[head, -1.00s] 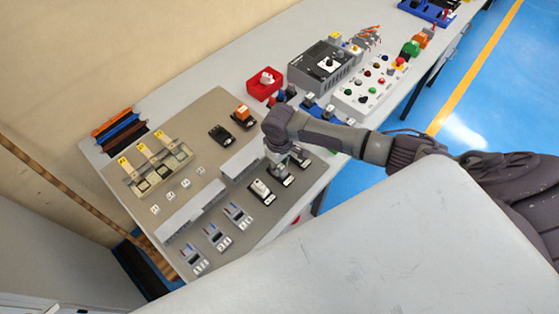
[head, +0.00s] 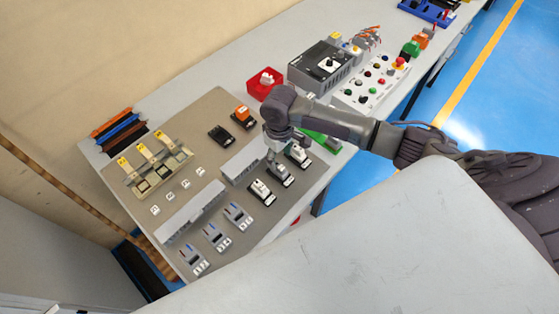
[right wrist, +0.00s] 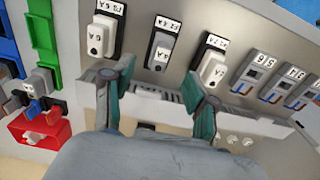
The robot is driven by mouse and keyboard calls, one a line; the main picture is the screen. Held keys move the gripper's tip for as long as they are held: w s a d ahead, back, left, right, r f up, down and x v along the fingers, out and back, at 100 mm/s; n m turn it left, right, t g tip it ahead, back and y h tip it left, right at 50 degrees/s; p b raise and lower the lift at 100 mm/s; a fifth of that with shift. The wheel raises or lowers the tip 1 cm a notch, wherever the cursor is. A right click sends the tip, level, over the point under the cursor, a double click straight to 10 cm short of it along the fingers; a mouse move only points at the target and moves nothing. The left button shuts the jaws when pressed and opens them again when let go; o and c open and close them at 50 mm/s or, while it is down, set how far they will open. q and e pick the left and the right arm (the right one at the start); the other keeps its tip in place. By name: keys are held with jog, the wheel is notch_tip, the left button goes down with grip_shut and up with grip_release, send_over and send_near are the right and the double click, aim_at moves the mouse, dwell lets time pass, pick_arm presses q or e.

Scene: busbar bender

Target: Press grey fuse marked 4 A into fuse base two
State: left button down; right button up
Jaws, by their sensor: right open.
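The grey fuse (right wrist: 161,54) shows in the right wrist view, in or on the black middle base, which I take as fuse base two (right wrist: 152,38). A 4 A marking shows there. Whether the fuse is fully pressed in cannot be told. It also shows in the head view (head: 281,172). White fuses stand in the bases on either side, one left (right wrist: 102,36) and one right (right wrist: 213,66). My right gripper (right wrist: 158,97) is open, its green-tipped fingers apart and empty, just short of the middle base. In the head view the right gripper (head: 273,154) hangs beside the base row. My left gripper is not in view.
A grey slotted duct (right wrist: 150,108) lies under the fingers, close to the bases. A row of grey terminal devices (head: 215,236) stands to the left. The red box (head: 265,82), green block (head: 322,141) and button panel (head: 376,85) are nearby. The plate's front edge is free.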

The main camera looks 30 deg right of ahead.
aim_at(279, 166)
notch_tip(279, 166, up, 6)
jog(key=shift+f, duration=0.1)
jog(key=shift+a, duration=0.1)
dwell(0.5)
